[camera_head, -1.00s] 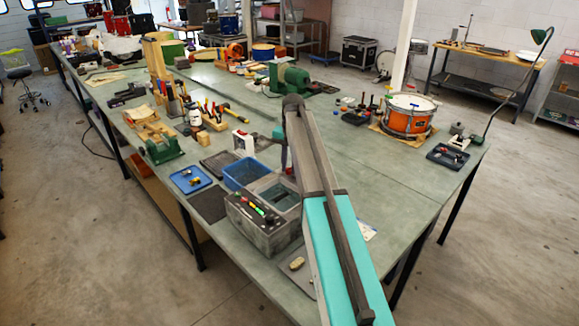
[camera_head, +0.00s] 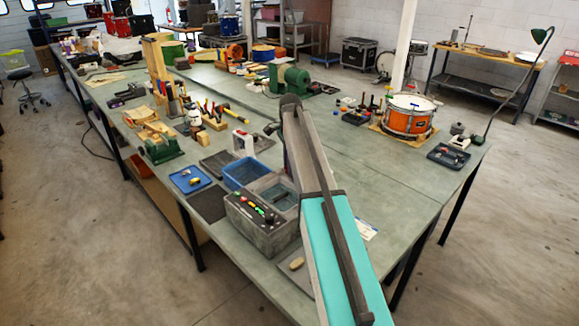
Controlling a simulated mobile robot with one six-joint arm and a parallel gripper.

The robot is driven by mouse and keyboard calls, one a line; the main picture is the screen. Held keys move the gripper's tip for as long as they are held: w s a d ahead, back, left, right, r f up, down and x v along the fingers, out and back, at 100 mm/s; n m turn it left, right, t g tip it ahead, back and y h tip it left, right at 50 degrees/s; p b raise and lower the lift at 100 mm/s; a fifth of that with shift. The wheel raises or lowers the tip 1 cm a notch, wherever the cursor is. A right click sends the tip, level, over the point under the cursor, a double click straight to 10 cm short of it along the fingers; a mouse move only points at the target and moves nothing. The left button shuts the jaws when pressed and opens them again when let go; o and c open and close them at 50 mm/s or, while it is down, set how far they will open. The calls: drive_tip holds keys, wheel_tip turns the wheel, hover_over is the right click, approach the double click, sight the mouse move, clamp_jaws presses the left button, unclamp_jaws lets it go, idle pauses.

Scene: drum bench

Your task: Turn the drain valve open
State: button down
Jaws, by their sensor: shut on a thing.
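A grey tank-like unit (camera_head: 262,235) with an open basin and a dark panel (camera_head: 252,208) of coloured controls stands near the front edge of the green bench. I cannot make out a drain valve; my arm covers the unit's right side and the space behind it. My arm rises from the bottom of the picture and bends down near the middle. Its far part goes down behind the near link, by the basin's back right. My gripper and its fingers are hidden there, so their contact with any valve cannot be seen.
A blue bin (camera_head: 245,174), a blue tray (camera_head: 190,180) and a dark mat (camera_head: 207,206) lie left of the unit. A small tan block (camera_head: 296,263) lies in front. An orange drum (camera_head: 408,120) stands at the right. The bench between arm and drum is mostly clear.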

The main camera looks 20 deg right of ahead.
drive_tip(key=m, duration=0.6)
drive_tip(key=shift+m+b, duration=0.3)
drive_tip(key=shift+m, duration=0.1)
drive_tip(key=shift+w, duration=0.1)
drive_tip(key=c, duration=1.6)
unclamp_jaws()
drive_tip(key=r+b, duration=0.1)
drive_tip(key=r, duration=0.3)
drive_tip(key=r+b, duration=0.1)
drive_tip(key=r, duration=0.4)
drive_tip(key=r+b, duration=0.1)
drive_tip(key=r, duration=0.3)
drive_tip(key=shift+s+a+r, duration=0.3)
drive_tip(key=shift+s+r, duration=0.1)
drive_tip(key=shift+f, duration=0.1)
